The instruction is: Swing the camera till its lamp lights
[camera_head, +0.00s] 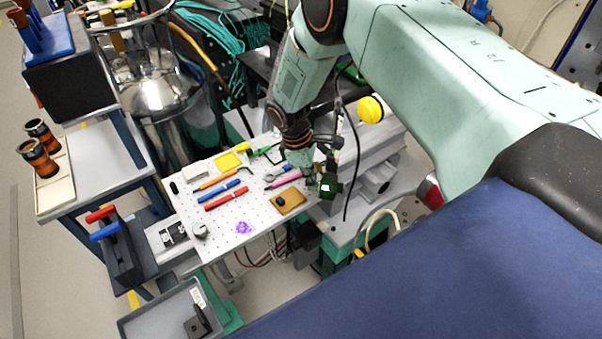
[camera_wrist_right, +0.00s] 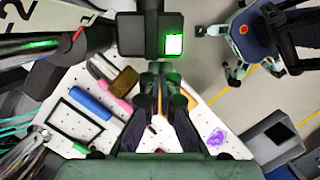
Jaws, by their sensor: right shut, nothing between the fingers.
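The camera is a small dark box (camera_wrist_right: 138,35) at the top middle of the right wrist view. A square lamp (camera_wrist_right: 173,44) on its right part glows bright green. In the head view the dark box (camera_head: 327,188) shows with green on it, at the right end of the perforated white board. My right gripper (camera_wrist_right: 157,68) is shut and empty, its fingertips just below the box; I cannot tell if they touch it. In the head view the right gripper (camera_head: 312,178) is beside the box, partly hidden by its own wrist. My left gripper is not in view.
The white perforated board (camera_head: 220,222) holds pens, a yellow tray (camera_head: 228,161), a brown pad (camera_head: 288,201) and a purple patch (camera_head: 244,228). A yellow round knob (camera_head: 370,109) and a dark cable stand close to my arm. A grey bin (camera_head: 150,322) is at lower left.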

